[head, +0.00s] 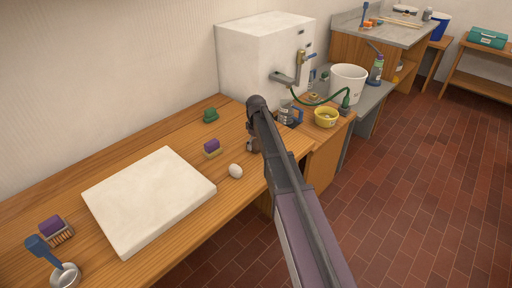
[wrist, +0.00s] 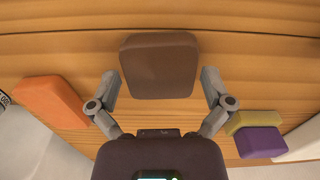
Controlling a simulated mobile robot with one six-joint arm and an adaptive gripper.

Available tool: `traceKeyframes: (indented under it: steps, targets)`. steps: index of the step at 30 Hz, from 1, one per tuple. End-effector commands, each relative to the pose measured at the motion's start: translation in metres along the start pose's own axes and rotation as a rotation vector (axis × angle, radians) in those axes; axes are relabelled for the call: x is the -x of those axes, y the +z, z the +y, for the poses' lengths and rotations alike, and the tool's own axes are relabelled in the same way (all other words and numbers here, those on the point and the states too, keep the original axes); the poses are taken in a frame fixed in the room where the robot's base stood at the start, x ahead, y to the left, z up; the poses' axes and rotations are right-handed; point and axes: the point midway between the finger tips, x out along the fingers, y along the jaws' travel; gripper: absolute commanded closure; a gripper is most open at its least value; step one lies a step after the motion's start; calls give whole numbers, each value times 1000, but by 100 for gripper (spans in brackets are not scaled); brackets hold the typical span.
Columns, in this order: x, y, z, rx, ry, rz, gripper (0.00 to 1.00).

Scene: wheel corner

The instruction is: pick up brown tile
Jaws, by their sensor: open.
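A brown tile (wrist: 160,66) with rounded corners lies on the wooden bench, seen from above in the wrist view. My gripper (wrist: 160,84) is open above it, with one finger on each side of the tile's near end. Nothing shows between the fingers but the tile and bench; I cannot tell whether the fingers touch it. In the head view my gripper (head: 252,146) is low over the bench, partly behind my arm. I cannot make out the tile there.
An orange block (wrist: 52,102) lies left of the tile in the wrist view. A yellow and purple sponge (wrist: 258,138) lies right. In the head view a white egg-shaped thing (head: 235,171) and a white board (head: 150,198) are near, with a white machine (head: 262,60) behind.

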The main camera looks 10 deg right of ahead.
Motion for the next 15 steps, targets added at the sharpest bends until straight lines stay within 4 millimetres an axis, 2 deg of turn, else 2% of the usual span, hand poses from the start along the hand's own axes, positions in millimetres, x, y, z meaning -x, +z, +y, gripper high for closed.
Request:
traceKeyframes:
  steps: [4, 5, 9, 11, 15]
  targets:
    - [0, 0, 0, 0, 0, 0, 0]
    - [0, 0, 0, 0, 0, 0, 6]
    - [0, 0, 0, 0, 0, 0, 48]
    - [0, 0, 0, 0, 0, 0, 65]
    - [0, 0, 0, 0, 0, 0, 67]
